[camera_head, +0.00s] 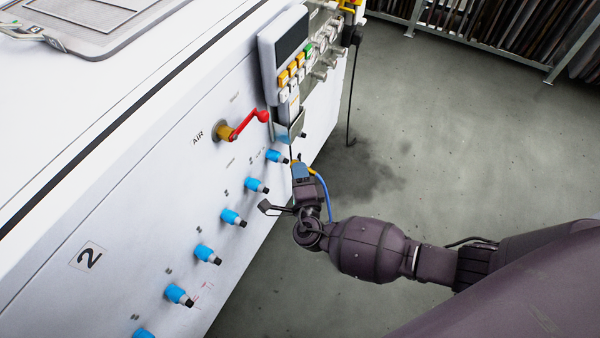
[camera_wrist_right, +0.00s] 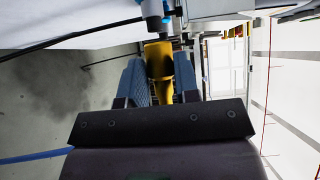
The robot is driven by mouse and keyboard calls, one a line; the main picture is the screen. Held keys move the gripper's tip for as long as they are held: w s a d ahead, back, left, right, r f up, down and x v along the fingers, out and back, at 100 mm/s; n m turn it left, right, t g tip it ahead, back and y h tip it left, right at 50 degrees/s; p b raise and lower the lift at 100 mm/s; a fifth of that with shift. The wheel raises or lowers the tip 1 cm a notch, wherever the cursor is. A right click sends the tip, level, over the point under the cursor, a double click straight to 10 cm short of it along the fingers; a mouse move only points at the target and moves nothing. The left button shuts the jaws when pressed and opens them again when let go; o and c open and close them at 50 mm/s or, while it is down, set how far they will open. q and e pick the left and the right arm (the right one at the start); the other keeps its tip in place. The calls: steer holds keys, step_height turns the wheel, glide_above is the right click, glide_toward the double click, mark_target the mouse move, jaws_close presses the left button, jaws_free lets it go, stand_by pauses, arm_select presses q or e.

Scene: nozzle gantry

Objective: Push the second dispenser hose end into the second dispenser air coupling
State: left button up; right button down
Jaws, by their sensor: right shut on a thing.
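My right gripper (camera_head: 297,167) is shut on the yellow hose end (camera_wrist_right: 158,58), which sits between its blue finger pads in the right wrist view. A blue hose (camera_head: 326,190) curves down behind the gripper. The gripper is at the machine's front panel, beside the uppermost blue air coupling (camera_head: 274,156) of a slanting row. In the right wrist view, the hose end points at a grey coupling tip (camera_wrist_right: 154,24) with blue behind it. The two are very close and roughly in line; I cannot tell whether they touch. My left gripper is not in view.
Several more blue couplings (camera_head: 232,217) run down the white panel (camera_head: 130,190). A red-handled air valve (camera_head: 248,124) and a keypad box (camera_head: 284,50) are above the gripper. A black cable (camera_head: 350,110) hangs beyond. The grey floor (camera_head: 420,130) to the right is open.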

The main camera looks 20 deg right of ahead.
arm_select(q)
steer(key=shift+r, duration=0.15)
arm_select(e)
steer(key=shift+w+a, duration=0.35)
steer(key=shift+w, duration=0.05)
stand_by(0.6)
steer(key=c, duration=0.8)
jaws_free()
